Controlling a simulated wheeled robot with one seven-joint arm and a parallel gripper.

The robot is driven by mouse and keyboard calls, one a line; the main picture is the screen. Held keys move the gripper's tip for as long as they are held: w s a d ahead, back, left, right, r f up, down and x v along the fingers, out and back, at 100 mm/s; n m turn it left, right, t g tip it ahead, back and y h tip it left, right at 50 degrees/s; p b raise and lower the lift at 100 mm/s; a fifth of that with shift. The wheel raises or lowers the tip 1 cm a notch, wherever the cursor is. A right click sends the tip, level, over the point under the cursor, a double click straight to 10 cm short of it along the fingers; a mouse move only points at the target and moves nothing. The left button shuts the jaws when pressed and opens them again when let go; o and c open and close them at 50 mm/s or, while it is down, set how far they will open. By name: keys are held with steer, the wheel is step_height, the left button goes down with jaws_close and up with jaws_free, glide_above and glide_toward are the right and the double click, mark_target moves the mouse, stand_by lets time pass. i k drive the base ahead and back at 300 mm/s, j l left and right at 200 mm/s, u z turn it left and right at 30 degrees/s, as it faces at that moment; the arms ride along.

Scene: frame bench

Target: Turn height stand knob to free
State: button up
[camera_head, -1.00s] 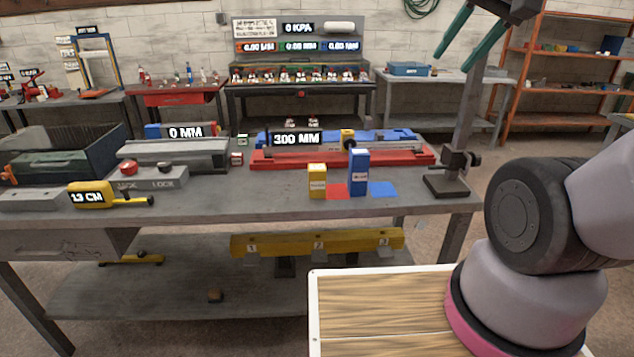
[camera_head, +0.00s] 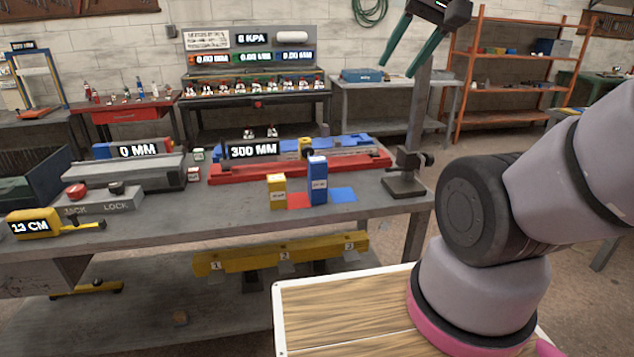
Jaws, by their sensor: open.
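The height stand (camera_head: 417,125) is at the right end of the grey bench, a tall grey post on a dark square base. A dark clamp with a round black knob (camera_head: 429,159) sits low on the post, the knob facing right. My gripper (camera_head: 396,68) is at the top of the view, its two teal fingers apart and pointing down and left, with nothing between them. In the picture it overlaps the top of the post, well above the knob. The depth between gripper and post is hard to tell. Any marking for the knob's setting is not readable.
A yellow block (camera_head: 277,192) and a taller blue block (camera_head: 317,182) stand left of the stand. Behind them is a red and blue 300 MM device (camera_head: 300,165). Floor right of the bench looks clear.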

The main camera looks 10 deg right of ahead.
mark_target(429, 157)
steer(key=l+u, duration=0.15)
steer(key=l, duration=0.35)
steer(key=l+u, duration=0.1)
steer(key=l, duration=0.4)
steer(key=l+u, duration=0.15)
steer(key=l, duration=0.4)
steer(key=l+u, duration=0.15)
steer(key=l, duration=0.35)
steer(key=l+u, duration=0.1)
steer(key=l, duration=0.4)
steer(key=k+l+u, duration=0.15)
steer(key=l, duration=0.3)
steer(key=k+l+u, duration=0.15)
steer(key=l, duration=0.35)
steer(key=k+l+u, duration=0.1)
steer(key=l, duration=0.4)
